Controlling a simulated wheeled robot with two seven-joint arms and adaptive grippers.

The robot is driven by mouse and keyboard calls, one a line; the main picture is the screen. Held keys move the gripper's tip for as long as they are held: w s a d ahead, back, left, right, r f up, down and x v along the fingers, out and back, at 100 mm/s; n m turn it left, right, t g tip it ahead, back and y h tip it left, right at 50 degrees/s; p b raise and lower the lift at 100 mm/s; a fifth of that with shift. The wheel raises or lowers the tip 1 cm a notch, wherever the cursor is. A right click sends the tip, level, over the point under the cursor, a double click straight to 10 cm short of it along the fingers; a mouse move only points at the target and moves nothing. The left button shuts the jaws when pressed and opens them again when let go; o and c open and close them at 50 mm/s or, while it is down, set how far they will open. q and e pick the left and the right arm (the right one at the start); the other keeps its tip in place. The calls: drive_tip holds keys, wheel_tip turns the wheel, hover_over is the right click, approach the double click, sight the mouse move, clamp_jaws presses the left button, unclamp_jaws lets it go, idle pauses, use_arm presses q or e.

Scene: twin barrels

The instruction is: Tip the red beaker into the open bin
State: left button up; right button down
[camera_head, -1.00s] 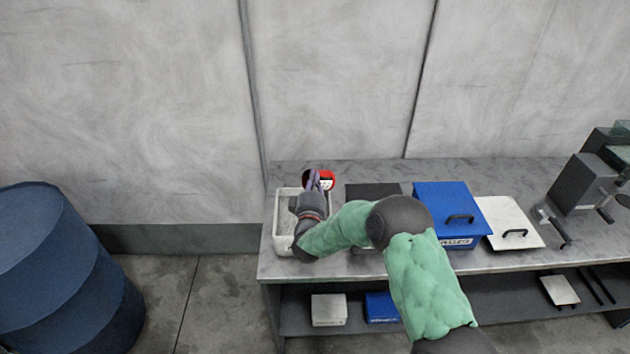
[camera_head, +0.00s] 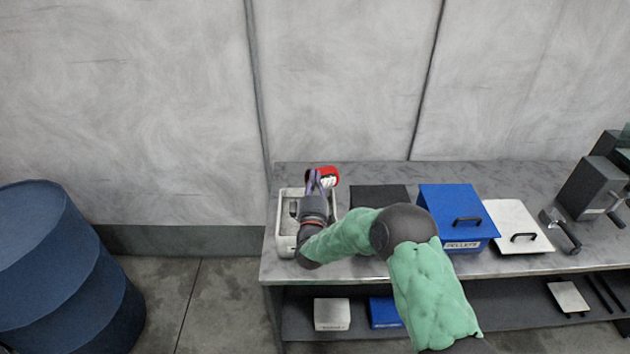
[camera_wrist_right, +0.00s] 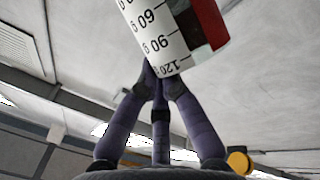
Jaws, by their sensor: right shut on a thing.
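The red beaker (camera_head: 323,173) has a white label with black marks. It is above the back of the bench, at the rear right corner of the white open bin (camera_head: 288,243). My right gripper (camera_head: 314,183) is shut on the beaker and holds it tilted. In the right wrist view the beaker (camera_wrist_right: 207,22) shows its white scale and red body close up, with the gripper fingertips (camera_wrist_right: 158,80) against it. The beaker's mouth and contents cannot be made out. My right arm hides part of the bin. My left gripper is out of view.
A dark flat panel (camera_head: 378,196) lies right of the open bin. Then come a blue lidded bin (camera_head: 450,205) marked PELLETS, a white panel with a handle (camera_head: 512,222) and a grey machine (camera_head: 588,187). A blue barrel (camera_head: 60,265) stands at left.

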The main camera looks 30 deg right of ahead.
drive_tip(key=shift+a+n+t+y+b, duration=0.45)
drive_tip(key=shift+n+t+b, duration=0.3)
drive_tip(key=shift+n+b, duration=0.55)
drive_tip(key=shift+a+n+t+y+b, duration=0.25)
drive_tip(key=shift+a+n+t+b, duration=0.4)
drive_tip(key=shift+n+b, duration=0.65)
drive_tip(key=shift+a+f+n+t+y+b, duration=0.15)
drive_tip(key=shift+n+t+y+b, duration=0.3)
drive_tip(key=shift+n+b, duration=0.45)
drive_tip(key=shift+a+n+t+y+b, duration=0.35)
drive_tip(key=shift+n+t+b, duration=0.25)
drive_tip(key=shift+b, duration=0.4)
drive_tip(key=shift+a+f+n+t+y+b, duration=0.15)
drive_tip(key=shift+n+t+y+b, duration=0.25)
drive_tip(key=shift+n+b, duration=0.55)
drive_tip(key=shift+r, duration=0.1)
wheel_tip(320, 180, up, 2)
drive_tip(key=m+g+h+p, duration=0.1)
drive_tip(key=m+g+p, duration=0.1)
drive_tip(key=m, duration=0.1)
drive_tip(key=m+g+h+p, duration=0.1)
drive_tip(key=m+g+p, duration=0.1)
drive_tip(key=m, duration=0.2)
drive_tip(key=m+g+h+p, duration=0.1)
drive_tip(key=m+g+p, duration=0.1)
drive_tip(key=m, duration=0.2)
drive_tip(key=shift+r+p, duration=0.2)
drive_tip(key=shift+p, duration=0.15)
